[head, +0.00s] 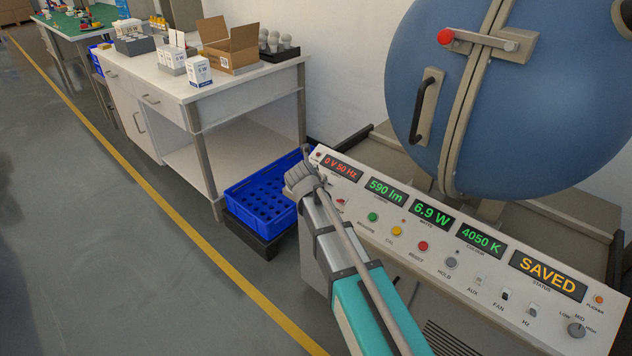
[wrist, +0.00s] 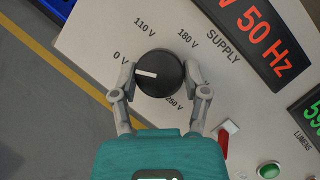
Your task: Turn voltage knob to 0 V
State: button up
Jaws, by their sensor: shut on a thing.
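My gripper (wrist: 160,82) is shut on the knob, one finger on each side, in the wrist view. In the head view my gripper (head: 304,180) is at the panel's left end and hides the knob. The red supply display (head: 341,167) reads 0 V 50 Hz.
The panel (head: 400,232) also carries coloured buttons, small switches and a mode knob (head: 576,329). A red-and-white switch (wrist: 226,134) is close to my right finger. A blue sphere (head: 510,100) stands behind. A blue crate (head: 262,192) is left of the panel; the floor further left is clear.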

jog(key=shift+a+n, duration=0.1)
jog(key=shift+n, duration=0.2)
jog(key=o, duration=1.1)
jog(key=shift+o, duration=0.2)
jog(key=shift+m, duration=0.7)
